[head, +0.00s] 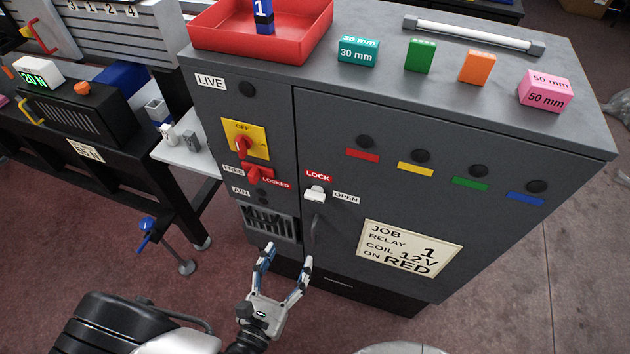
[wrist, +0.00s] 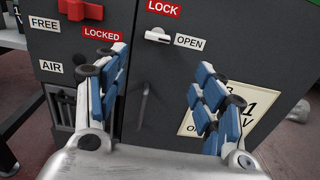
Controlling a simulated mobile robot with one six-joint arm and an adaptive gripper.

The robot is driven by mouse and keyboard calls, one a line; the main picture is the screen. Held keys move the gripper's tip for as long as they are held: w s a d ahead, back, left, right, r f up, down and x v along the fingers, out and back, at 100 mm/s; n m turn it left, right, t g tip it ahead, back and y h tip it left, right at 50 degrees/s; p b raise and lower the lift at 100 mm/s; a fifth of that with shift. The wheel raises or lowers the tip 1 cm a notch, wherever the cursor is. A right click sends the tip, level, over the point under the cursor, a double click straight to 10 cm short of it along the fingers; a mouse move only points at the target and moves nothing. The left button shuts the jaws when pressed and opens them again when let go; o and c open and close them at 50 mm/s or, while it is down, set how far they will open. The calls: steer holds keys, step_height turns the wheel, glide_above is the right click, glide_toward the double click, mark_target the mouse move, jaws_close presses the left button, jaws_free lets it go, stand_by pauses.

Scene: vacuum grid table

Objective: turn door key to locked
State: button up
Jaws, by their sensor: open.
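The white door key (head: 315,194) sits on the grey cabinet door, with a red LOCK label (head: 318,175) above it and a white OPEN label (head: 346,198) to its right. In the wrist view the key (wrist: 158,36) lies roughly level, its bar pointing toward OPEN. My gripper (head: 288,256) is open and empty in front of the cabinet, below the key and apart from it. In the wrist view the fingers (wrist: 162,60) are spread, with the key beyond and above the gap between them.
A dark door handle (head: 316,230) stands below the key. A red FREE/LOCKED switch (head: 257,172) and a yellow-plated red OFF switch (head: 244,142) are left of the door. A job card (head: 411,249) is at lower right. A red tray (head: 209,45) and coloured blocks stand on top.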

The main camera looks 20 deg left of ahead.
mark_target(313, 200)
steer(key=shift+y, duration=0.3)
steer(key=w+b, duration=0.1)
steer(key=w, duration=0.4)
steer(key=w+b, duration=0.1)
steer(key=w, duration=0.5)
steer(key=w+d+b, duration=0.1)
steer(key=w, duration=0.5)
steer(key=shift+d+f, duration=0.1)
steer(key=c, duration=1.1)
